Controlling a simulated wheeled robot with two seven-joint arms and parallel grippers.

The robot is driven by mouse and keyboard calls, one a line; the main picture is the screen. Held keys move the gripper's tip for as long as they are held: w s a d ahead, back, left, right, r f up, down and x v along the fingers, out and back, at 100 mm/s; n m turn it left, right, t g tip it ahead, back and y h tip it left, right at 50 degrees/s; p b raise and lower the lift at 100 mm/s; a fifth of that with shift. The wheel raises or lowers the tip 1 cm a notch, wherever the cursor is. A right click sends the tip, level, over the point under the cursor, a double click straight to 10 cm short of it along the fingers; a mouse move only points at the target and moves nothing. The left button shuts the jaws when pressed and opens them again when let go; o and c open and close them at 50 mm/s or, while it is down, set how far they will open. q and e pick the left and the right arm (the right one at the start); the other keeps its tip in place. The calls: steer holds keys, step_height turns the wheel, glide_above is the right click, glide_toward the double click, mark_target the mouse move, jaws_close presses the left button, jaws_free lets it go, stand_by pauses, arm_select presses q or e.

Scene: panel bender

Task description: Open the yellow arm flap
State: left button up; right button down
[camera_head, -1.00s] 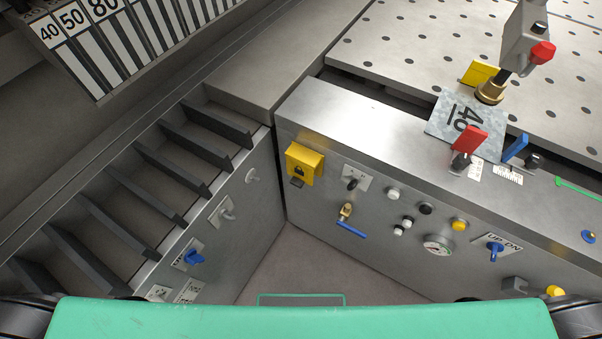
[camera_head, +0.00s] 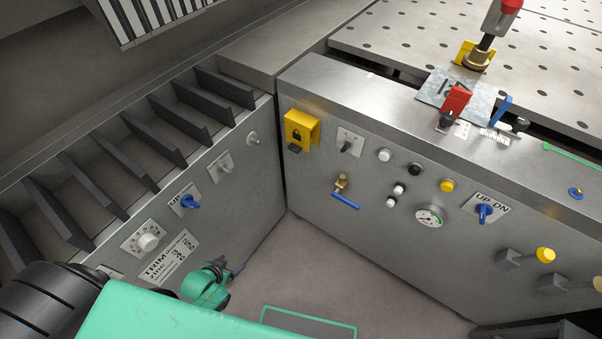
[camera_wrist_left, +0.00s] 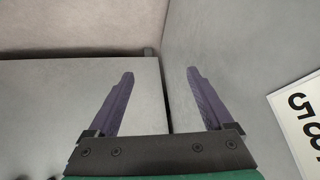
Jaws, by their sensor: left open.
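A yellow flap (camera_head: 301,130) with a black padlock mark sits on the upper left of the grey front panel, close to the inner corner. It appears closed, with a small dark tab below it. My left gripper (camera_head: 237,270) is low at the left, below and left of the flap and well apart from it. In the left wrist view, its two purple fingers (camera_wrist_left: 158,100) are open with nothing between them. The flap is not seen in that view. My right gripper is not in view.
Right of the flap are a black toggle (camera_head: 347,146), a brass valve with a blue lever (camera_head: 344,200), several buttons and a gauge (camera_head: 430,216). A slotted rack (camera_head: 150,150) runs along the left. Floor shows between the panels.

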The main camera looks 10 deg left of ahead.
arm_select(q)
steer(key=w+r+t+b, duration=0.2)
steer(key=w+t+b, duration=0.1)
steer(key=w, duration=0.5)
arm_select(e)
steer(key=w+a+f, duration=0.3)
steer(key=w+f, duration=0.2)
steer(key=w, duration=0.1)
arm_select(q)
steer(key=m+t+h+b, duration=0.2)
steer(key=t+h+b, duration=0.5)
steer(key=b, duration=0.5)
glide_toward(297, 136)
steer(key=s+a+f, duration=0.3)
steer(key=s+f, duration=0.2)
steer(key=s, duration=0.3)
steer(key=x, duration=1.4)
steer(key=shift+w+r, duration=0.2)
steer(key=shift+w, duration=0.1)
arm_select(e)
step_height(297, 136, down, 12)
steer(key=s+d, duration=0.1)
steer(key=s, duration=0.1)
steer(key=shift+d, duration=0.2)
arm_select(q)
steer(key=shift+a, duration=0.1)
steer(key=shift+c, duration=0.3)
jaws_close()
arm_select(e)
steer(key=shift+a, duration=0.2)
